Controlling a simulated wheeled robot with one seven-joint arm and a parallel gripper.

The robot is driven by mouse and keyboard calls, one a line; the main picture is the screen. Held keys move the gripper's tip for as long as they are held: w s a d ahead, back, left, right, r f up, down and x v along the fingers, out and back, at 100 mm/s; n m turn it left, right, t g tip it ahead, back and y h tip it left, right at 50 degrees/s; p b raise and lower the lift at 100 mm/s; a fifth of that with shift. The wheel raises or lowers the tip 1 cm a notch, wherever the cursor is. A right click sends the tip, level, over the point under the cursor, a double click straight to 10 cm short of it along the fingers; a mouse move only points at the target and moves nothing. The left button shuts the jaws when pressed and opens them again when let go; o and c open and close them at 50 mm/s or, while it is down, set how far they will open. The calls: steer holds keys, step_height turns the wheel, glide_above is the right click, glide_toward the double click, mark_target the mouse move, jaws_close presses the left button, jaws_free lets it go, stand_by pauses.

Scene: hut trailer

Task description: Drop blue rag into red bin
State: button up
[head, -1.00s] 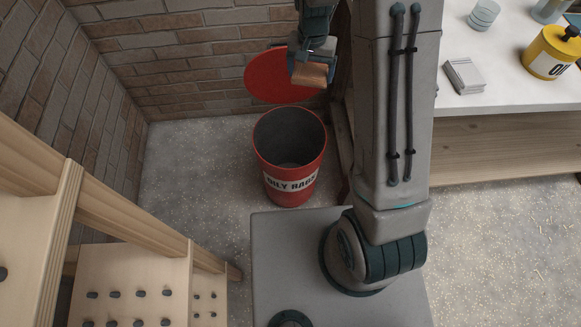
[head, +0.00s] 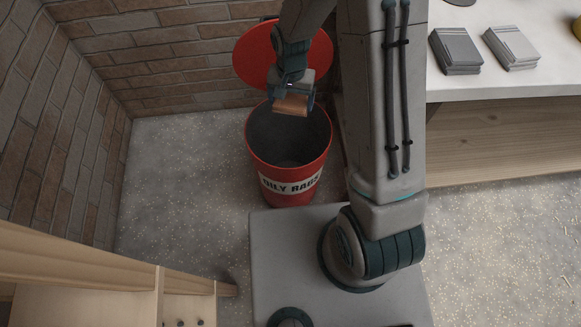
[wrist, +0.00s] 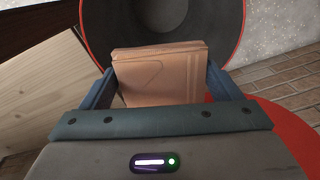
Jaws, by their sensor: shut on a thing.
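The red bin (head: 258,163), labelled OILY RAGS, stands open on the floor with its inside dark and its red lid (head: 252,62) raised behind it. My gripper (head: 291,108) is over the back part of the bin's mouth, pointing down. It is shut on a folded orange-brown rag (head: 290,104), which is not blue. In the wrist view the orange-brown rag (wrist: 160,75) sits between the two blue fingers, with the bin's dark opening (wrist: 160,18) beyond it. I see no clearly blue rag in any view.
On the white worktop (head: 500,85) at the right lie a dark grey folded stack (head: 455,50) and a light grey one (head: 512,47). A brick wall (head: 170,60) stands behind the bin. A wooden rack (head: 90,265) is at the lower left.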

step_height(320, 180, down, 5)
steer(key=b, duration=0.3)
steer(key=shift+r, duration=0.1)
steer(key=o, duration=0.9)
step_height(320, 180, up, 14)
steer(key=p, duration=0.3)
